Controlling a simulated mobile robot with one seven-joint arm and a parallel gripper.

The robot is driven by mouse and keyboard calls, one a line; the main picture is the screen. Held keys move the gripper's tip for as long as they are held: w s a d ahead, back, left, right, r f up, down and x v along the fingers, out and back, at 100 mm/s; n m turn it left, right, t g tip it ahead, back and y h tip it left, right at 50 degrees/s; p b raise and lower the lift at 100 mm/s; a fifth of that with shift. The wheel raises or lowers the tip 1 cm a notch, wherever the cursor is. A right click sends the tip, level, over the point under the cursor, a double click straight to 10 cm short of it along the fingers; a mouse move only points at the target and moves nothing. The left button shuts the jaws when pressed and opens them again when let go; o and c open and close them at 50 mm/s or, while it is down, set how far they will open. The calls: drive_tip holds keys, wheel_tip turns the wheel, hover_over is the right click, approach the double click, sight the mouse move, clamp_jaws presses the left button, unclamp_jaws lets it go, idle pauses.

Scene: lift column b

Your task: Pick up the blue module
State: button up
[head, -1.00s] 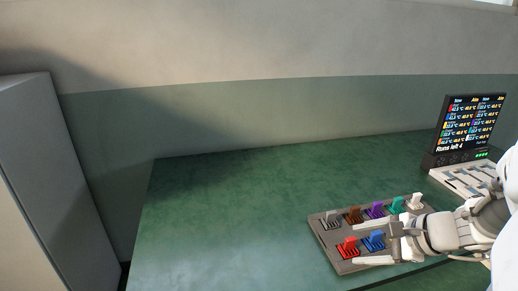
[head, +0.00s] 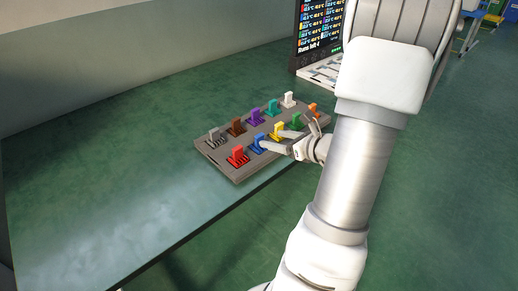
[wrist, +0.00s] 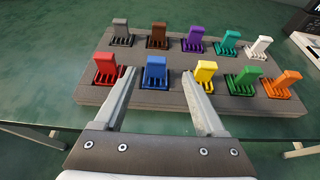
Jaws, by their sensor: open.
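The blue module (wrist: 155,72) stands upright in the front row of a grey rack, between the red and yellow modules. It also shows in the head view (head: 258,143), close to one finger of my gripper (head: 284,131). In the wrist view my gripper (wrist: 158,76) is open and empty. Its two fingers point toward the rack, with the blue module between their tips in the picture. The right finger ends just by the yellow module (wrist: 205,73), the left one near the red module (wrist: 105,68). I cannot tell how far the tips are from the blue module.
The grey rack (head: 222,168) sits near the edge of the green table (head: 110,150). Its back row holds grey, brown, purple, teal and white modules; green and orange stand front right. A screen (head: 318,28) stands behind a pale tray. The table left of the rack is clear.

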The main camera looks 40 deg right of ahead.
sight(253, 143)
drive_tip(key=b+x, duration=0.1)
drive_tip(key=x, duration=0.3)
drive_tip(key=shift+w+f, duration=0.15)
drive_tip(key=shift+w, duration=0.2)
drive_tip(key=x, duration=0.1)
drive_tip(key=b+x, duration=0.1)
drive_tip(key=x, duration=0.2)
drive_tip(key=shift+w+a+f+b, duration=0.2)
drive_tip(key=shift+w+a+b, duration=0.05)
drive_tip(key=shift+a+b, duration=0.15)
drive_tip(key=shift+w, duration=0.35)
clamp_jaws()
